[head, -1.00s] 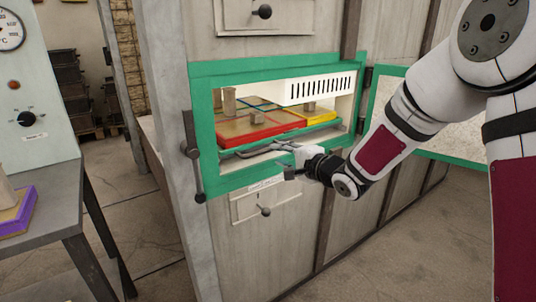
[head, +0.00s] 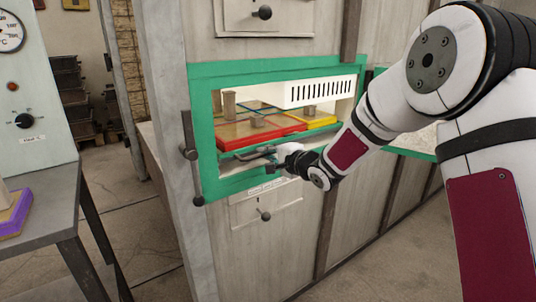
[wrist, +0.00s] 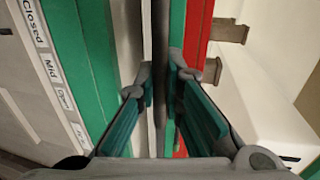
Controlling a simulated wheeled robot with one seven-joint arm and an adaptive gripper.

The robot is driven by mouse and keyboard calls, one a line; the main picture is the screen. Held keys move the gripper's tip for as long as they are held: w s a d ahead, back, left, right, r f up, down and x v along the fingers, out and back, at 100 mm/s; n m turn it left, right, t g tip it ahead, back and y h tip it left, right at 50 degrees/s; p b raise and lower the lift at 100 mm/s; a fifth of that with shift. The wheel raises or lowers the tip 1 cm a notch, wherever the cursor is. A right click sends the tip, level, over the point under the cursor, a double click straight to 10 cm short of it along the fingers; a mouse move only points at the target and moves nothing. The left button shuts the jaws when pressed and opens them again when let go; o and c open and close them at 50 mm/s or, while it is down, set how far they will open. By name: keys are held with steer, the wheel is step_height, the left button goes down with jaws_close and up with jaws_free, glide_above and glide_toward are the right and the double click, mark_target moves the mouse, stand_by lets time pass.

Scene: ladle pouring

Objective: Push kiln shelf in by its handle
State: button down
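The kiln shelf (head: 228,155) shows at the base of the green-framed kiln opening, bearing a red tray (head: 245,142) and a yellow tray (head: 322,123). Its grey bar handle (head: 258,152) runs along the front; it also shows as an upright bar in the wrist view (wrist: 160,50). My gripper (head: 271,167) is at the handle's right part. In the wrist view its two fingers (wrist: 162,85) lie on either side of the bar with little room between. I cannot tell whether they press on it.
The green frame (head: 203,125) closely borders the opening. A white slotted panel (head: 318,92) hangs above the trays. Small drawers with dark knobs sit above and below (head: 264,212). A grey table (head: 40,222) with a purple item stands at left.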

steer(key=shift+r+p+x, duration=0.25)
steer(key=shift+p+x, duration=0.15)
steer(key=shift+x, duration=0.7)
steer(key=shift+r+p+x, duration=0.2)
steer(key=shift+p+x, duration=0.2)
steer(key=shift+x, duration=0.65)
steer(key=shift+w+a+r, duration=0.1)
steer(key=shift+w+a, duration=0.05)
steer(key=shift+w, duration=0.05)
steer(key=c, duration=1.7)
jaws_free()
steer(key=v, duration=1.1)
steer(key=shift+s+d, duration=0.2)
steer(key=shift+s, duration=0.15)
steer(key=shift+d, duration=0.1)
